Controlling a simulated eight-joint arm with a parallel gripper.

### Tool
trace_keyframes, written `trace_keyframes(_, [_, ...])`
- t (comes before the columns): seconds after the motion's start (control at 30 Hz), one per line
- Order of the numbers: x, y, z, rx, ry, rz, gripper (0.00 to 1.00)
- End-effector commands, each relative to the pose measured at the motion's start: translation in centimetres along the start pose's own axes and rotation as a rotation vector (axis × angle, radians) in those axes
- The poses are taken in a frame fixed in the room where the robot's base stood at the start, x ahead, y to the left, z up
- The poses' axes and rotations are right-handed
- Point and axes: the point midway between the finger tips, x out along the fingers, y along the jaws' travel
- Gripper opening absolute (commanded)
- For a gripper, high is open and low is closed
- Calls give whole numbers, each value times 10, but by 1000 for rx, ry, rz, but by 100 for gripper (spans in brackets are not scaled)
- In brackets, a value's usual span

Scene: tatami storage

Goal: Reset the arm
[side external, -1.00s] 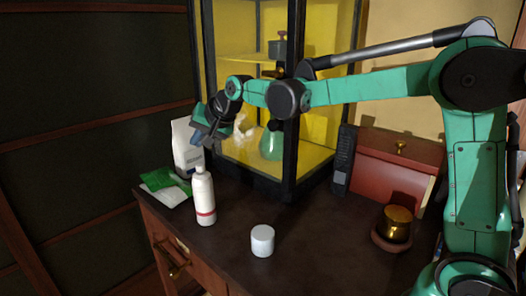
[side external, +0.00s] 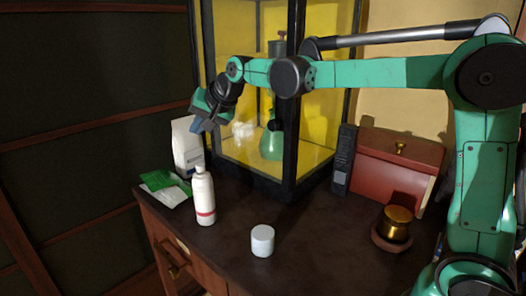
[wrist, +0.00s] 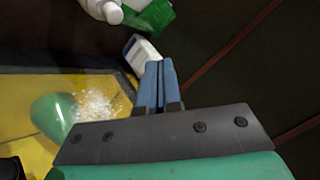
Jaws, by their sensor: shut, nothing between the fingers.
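My gripper (side external: 200,124) is shut and empty. It hangs in the air in front of the yellow-lined cabinet, above the white bag on the table. In the wrist view the blue fingers (wrist: 158,84) are together, with nothing between them. My green arm reaches across the picture from the right, over the dark table (side external: 300,240).
A white jar (side external: 262,241) is at the front. The glass cabinet (side external: 289,150) holds a green flask (side external: 271,144). A red box (side external: 395,170) and brass cup (side external: 397,222) are right.

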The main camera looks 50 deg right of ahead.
Motion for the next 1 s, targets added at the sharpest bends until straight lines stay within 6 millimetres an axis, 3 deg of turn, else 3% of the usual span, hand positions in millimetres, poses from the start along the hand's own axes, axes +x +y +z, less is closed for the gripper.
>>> trace_keyframes(0.17, [-31, 21, 28, -139, -22, 30, 0])
trace_keyframes(0.33, [-67, 62, 79, -362, -64, 74, 0])
trace_keyframes(0.6, [-88, 121, 147, -631, -126, 118, 0])
trace_keyframes(0.77, [-89, 135, 161, -689, -141, 127, 0])
trace_keyframes(1.0, [-89, 135, 162, -695, -142, 128, 0])
